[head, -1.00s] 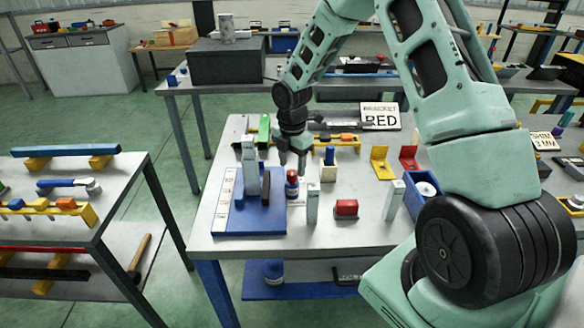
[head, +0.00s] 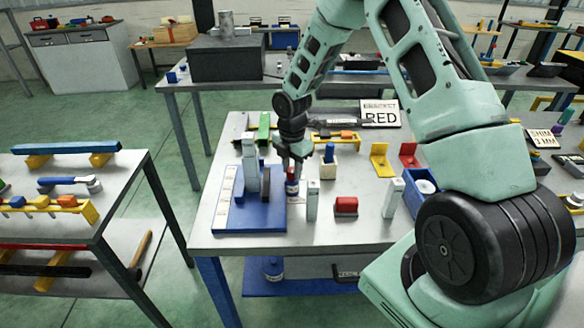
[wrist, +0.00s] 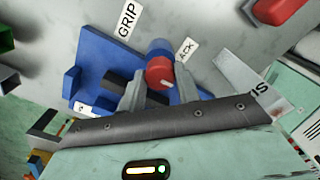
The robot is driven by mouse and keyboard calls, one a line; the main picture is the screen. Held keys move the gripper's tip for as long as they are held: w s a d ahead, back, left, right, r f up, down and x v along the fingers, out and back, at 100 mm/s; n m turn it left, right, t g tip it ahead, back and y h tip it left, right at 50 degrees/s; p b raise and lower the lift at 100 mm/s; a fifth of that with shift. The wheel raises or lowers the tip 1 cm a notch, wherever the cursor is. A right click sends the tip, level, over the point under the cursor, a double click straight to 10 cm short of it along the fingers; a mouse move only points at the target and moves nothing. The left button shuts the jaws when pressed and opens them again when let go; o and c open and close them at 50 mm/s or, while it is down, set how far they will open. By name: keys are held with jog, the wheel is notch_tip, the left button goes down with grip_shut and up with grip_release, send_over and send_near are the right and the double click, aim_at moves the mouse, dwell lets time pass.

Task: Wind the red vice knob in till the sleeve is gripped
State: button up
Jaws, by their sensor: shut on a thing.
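The vice stands on a blue base plate (head: 245,219) at the table's left front; the plate also shows in the wrist view (wrist: 104,52). The red knob (wrist: 159,73) sits between my two fingertips in the wrist view, with a blue part behind it. In the head view the red knob (head: 292,188) is partly covered by my fingers. My gripper (head: 294,168) points down and is shut on the knob. A dark block (head: 266,186) stands upright left of the knob. I cannot clearly make out the sleeve or whether it is gripped.
A tall pale grey post (head: 250,165) rises close left of my gripper. Another grey post (head: 312,201) stands just right of the plate, and a red block (head: 345,206) lies beyond it. Bare table lies in front of the red block.

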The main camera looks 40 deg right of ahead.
jog(key=shift+m, duration=0.3)
jog(key=m, duration=0.3)
jog(key=shift+m+b, duration=0.35)
jog(key=shift+m, duration=0.05)
jog(key=m, duration=0.3)
jog(key=shift+m+b, duration=0.3)
jog(key=shift+b, duration=0.05)
jog(key=m, duration=0.3)
jog(key=shift+m+b, duration=0.3)
jog(key=shift+b, duration=0.1)
jog(key=m, duration=0.4)
jog(key=shift+b, duration=0.4)
jog(key=m, duration=0.7)
jog(key=shift+r, duration=0.1)
jog(key=m, duration=0.6)
jog(key=shift+m, duration=0.3)
